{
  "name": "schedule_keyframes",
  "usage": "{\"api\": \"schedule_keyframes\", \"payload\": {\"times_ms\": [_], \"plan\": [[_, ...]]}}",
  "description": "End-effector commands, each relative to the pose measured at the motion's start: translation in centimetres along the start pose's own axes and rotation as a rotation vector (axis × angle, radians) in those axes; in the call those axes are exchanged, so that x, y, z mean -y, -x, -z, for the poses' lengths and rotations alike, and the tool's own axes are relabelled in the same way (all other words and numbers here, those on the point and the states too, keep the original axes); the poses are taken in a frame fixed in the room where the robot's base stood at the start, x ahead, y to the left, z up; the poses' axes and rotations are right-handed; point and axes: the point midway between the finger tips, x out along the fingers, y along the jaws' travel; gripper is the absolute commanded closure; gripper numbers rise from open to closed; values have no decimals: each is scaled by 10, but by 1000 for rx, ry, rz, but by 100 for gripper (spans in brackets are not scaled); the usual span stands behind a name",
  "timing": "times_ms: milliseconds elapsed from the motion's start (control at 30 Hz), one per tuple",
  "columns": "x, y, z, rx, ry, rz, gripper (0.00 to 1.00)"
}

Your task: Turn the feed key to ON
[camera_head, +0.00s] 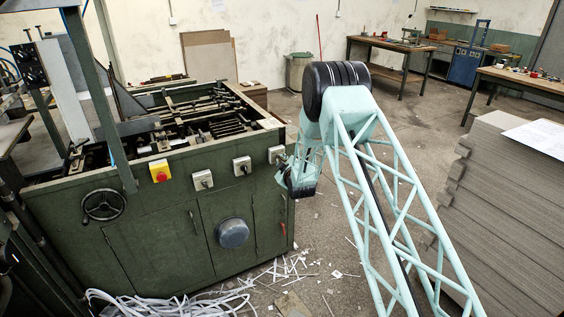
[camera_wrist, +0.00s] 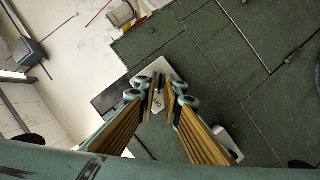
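The green feeder machine (camera_head: 150,225) fills the left of the head view. Its front carries three grey-white switch boxes with dark knobs or keys: a left one (camera_head: 202,180), a middle one (camera_head: 242,166) and a right one (camera_head: 277,155). I cannot read their labels. My gripper (camera_wrist: 161,100) is in front of the panel's right end, close to the right box; its fingertips are hidden in the head view. In the wrist view, its fingers stand a narrow gap apart over a pale switch plate (camera_wrist: 152,70) with dark marks. No key is clearly visible between them.
A red-and-yellow stop button (camera_head: 159,170) and a handwheel (camera_head: 103,205) are on the machine front. Another pale switch box (camera_wrist: 228,142) lies beside my right finger in the wrist view. Grey board stacks (camera_head: 505,215) stand at the right. Paper scraps litter the floor.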

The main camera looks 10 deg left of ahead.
Motion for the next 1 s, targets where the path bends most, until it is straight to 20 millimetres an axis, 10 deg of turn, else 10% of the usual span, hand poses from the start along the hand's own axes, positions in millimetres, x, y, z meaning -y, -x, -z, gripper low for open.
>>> {"api": "schedule_keyframes", "payload": {"times_ms": [1000], "plan": [[-2,0,0,-1,-180,74,100]]}}
